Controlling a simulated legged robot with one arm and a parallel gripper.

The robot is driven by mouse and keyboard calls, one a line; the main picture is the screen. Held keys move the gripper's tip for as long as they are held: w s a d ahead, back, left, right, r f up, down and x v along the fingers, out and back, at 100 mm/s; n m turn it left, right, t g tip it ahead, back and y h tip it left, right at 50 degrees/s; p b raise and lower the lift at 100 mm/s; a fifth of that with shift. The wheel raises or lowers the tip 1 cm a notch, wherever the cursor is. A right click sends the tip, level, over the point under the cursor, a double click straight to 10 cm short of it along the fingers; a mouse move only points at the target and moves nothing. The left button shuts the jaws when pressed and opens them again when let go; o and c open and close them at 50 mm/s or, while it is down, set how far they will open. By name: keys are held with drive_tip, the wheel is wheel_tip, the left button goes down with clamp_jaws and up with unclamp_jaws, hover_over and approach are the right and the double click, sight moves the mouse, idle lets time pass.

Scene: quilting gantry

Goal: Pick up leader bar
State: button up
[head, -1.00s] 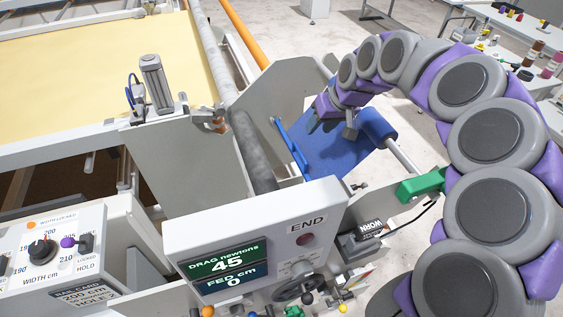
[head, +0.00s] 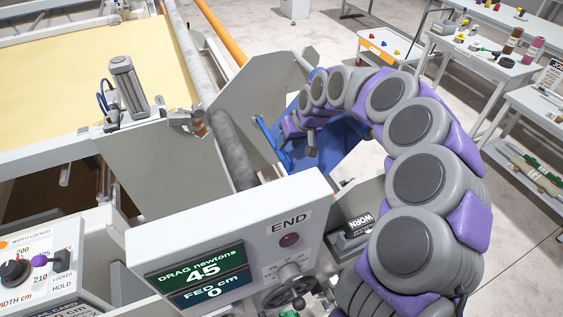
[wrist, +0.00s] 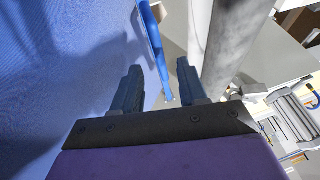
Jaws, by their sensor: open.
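The leader bar appears to be the thin blue bar (head: 267,138) along the near edge of the blue cloth, beside the grey roller in the head view. In the wrist view the blue bar (wrist: 155,45) runs down the picture and its lower end shows in the gap between my fingers. My gripper (head: 301,142) is over the blue cloth (head: 325,150), just right of the bar. In the wrist view my gripper (wrist: 158,75) is open, with nothing held. The bar looks beyond the fingertips; I cannot tell the exact distance.
The grey roller (head: 232,150) and white side plates (head: 262,95) stand close by the bar. A console (head: 235,240) reading drag 45 and fed 0 stands in front. Tables with spools (head: 470,55) are at the right. Open floor (head: 395,170) lies between.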

sight(280, 155)
drive_tip(key=b+x, duration=0.1)
drive_tip(key=x, duration=0.4)
drive_tip(key=shift+w+a+f+b, duration=0.2)
drive_tip(key=shift+a+f+b, duration=0.05)
drive_tip(key=shift+a+b, duration=0.05)
drive_tip(key=shift+d, duration=0.5)
drive_tip(key=shift+c, duration=1.4)
drive_tip(key=c, duration=0.3)
drive_tip(key=shift+a, duration=0.6)
clamp_jaws()
drive_tip(key=shift+d, duration=0.1)
